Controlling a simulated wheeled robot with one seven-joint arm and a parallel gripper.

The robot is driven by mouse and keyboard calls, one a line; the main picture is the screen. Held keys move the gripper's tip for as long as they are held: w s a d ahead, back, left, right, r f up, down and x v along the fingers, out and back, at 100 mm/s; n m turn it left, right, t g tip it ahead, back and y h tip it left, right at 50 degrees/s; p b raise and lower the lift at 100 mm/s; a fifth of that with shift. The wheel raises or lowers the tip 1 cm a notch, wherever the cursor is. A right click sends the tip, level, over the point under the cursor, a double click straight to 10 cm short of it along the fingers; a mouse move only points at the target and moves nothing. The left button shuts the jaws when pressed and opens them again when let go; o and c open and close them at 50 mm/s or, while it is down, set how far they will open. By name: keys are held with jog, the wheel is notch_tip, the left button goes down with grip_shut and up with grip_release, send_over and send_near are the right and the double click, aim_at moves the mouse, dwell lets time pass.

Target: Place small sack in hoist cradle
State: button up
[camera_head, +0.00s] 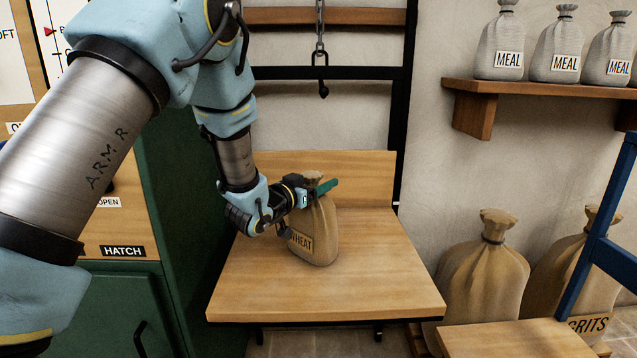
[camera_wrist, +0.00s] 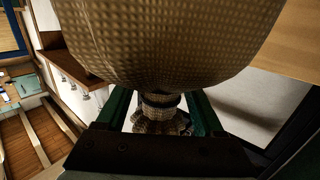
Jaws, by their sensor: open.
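A small brown sack (camera_head: 318,235) marked WHEAT stands on the wooden seat of the hoist cradle (camera_head: 385,285), near its middle and in front of its low backboard. It looks roughly upright. My gripper (camera_head: 318,190) is at the sack's tied neck, reaching in from the left. In the wrist view the sack's body (camera_wrist: 165,40) fills the top. Its tied neck lies between the green fingers of my gripper (camera_wrist: 160,108), with gaps on both sides. The gripper is open around the neck. My wrist hides part of the sack's left side in the head view.
A chain with a hook (camera_head: 323,75) hangs above the cradle. Green cabinets (camera_head: 110,305) stand at the left. Large sacks (camera_head: 485,265) stand on the right, with a blue frame (camera_head: 600,250) near them. White meal sacks (camera_head: 562,50) sit on a wall shelf.

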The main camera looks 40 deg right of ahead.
jog(key=shift+r, duration=0.15)
jog(key=b+v, duration=0.2)
jog(key=v, duration=1)
